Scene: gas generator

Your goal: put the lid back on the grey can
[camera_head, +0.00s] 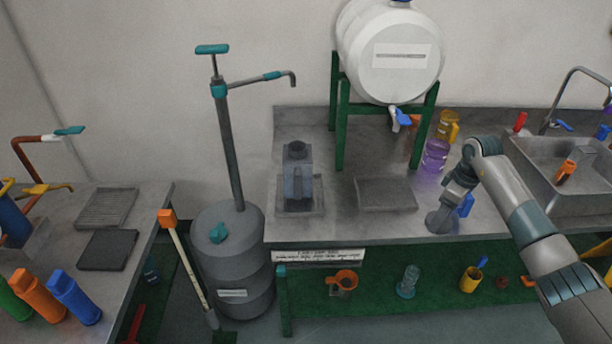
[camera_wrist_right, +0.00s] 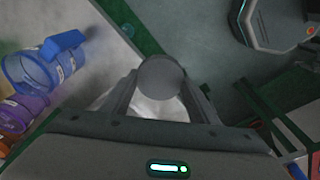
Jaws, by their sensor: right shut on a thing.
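The grey can (camera_head: 299,178) stands upright on a shallow metal tray on the bench, left of centre in the head view. Its dark top (camera_head: 297,147) is too small to tell whether it is open. My right gripper (camera_head: 440,218) is low over the bench's front edge, well to the right of the can. In the wrist view its fingers are shut on a round grey lid (camera_wrist_right: 160,77), seen face on. In the head view the lid is hard to tell from the gripper. My left gripper is out of view.
A flat grey tray (camera_head: 386,194) lies between can and gripper. A green stand (camera_head: 341,130) carries a white tank (camera_head: 392,55) behind. A purple container (camera_head: 435,157) stands behind my gripper; a blue jug (camera_wrist_right: 40,68) is beside it. A tall pump drum (camera_head: 232,265) stands left.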

